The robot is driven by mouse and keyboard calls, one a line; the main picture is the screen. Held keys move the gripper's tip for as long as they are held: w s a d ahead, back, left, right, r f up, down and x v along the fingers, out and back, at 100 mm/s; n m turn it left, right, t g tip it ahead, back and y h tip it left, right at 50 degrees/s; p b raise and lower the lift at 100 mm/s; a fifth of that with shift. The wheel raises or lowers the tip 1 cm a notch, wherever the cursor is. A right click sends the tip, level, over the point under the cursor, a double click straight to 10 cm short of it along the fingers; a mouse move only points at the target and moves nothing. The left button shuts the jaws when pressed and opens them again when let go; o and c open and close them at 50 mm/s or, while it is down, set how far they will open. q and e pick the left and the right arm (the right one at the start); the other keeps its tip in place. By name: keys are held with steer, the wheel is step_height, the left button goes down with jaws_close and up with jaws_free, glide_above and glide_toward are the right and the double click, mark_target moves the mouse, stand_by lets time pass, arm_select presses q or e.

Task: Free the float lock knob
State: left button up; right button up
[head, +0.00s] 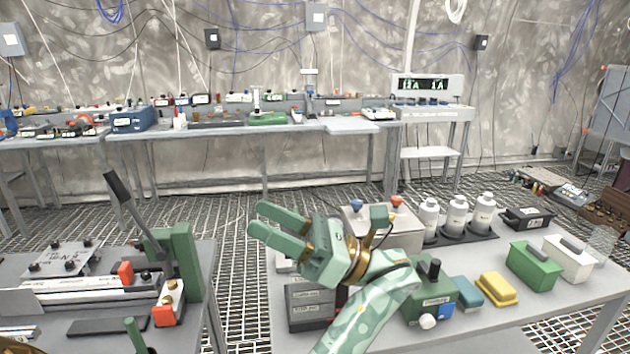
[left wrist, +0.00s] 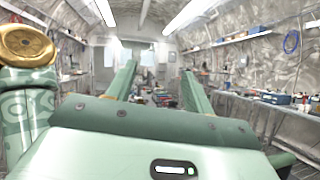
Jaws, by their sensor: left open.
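My left gripper (head: 257,219) is open and empty, raised in front of the head camera between the two near benches, its fingers pointing left. Its two fingers also show in the left wrist view (left wrist: 158,82), spread with nothing between them. I cannot tell which part is the float lock knob. On the left bench a fixture has a green bracket (head: 181,258), a black lever (head: 118,188) and orange-red blocks (head: 126,272). On the right bench a green box (head: 428,301) bears a black knob (head: 435,268) and a white knob in front. My right gripper is not in view.
The right bench also holds white bottles (head: 457,216), a yellow block (head: 497,289) and a green bin (head: 532,265). A gap with grating floor (head: 240,262) lies between the near benches. A long bench (head: 250,130) with many small items stands along the back wall.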

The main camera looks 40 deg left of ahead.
arm_select(q)
steer(key=w+d+f+m+t+h+p, duration=0.25)
steer(key=f+m+t+h+p, duration=0.2)
steer(key=m+t, duration=0.75)
steer(key=w+d+f+m+t+h+p, duration=0.1)
steer(key=d+f+m+t+h+p, duration=0.35)
steer(key=t, duration=1.35)
steer(key=shift+m+h, duration=0.3)
steer(key=shift+m, duration=0.25)
steer(key=b+x, duration=0.1)
steer(key=x, duration=0.4)
steer(key=b+x, duration=0.1)
steer(key=x, duration=0.4)
steer(key=b+x, duration=0.1)
steer(key=x, duration=0.4)
steer(key=shift+s+a+r+b, duration=0.1)
steer(key=shift+s+a+b, duration=0.05)
steer(key=shift+a+b, duration=0.2)
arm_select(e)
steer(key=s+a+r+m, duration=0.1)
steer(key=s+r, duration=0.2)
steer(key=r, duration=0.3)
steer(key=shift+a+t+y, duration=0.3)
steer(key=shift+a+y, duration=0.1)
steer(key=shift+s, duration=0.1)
arm_select(q)
steer(key=c, duration=1)
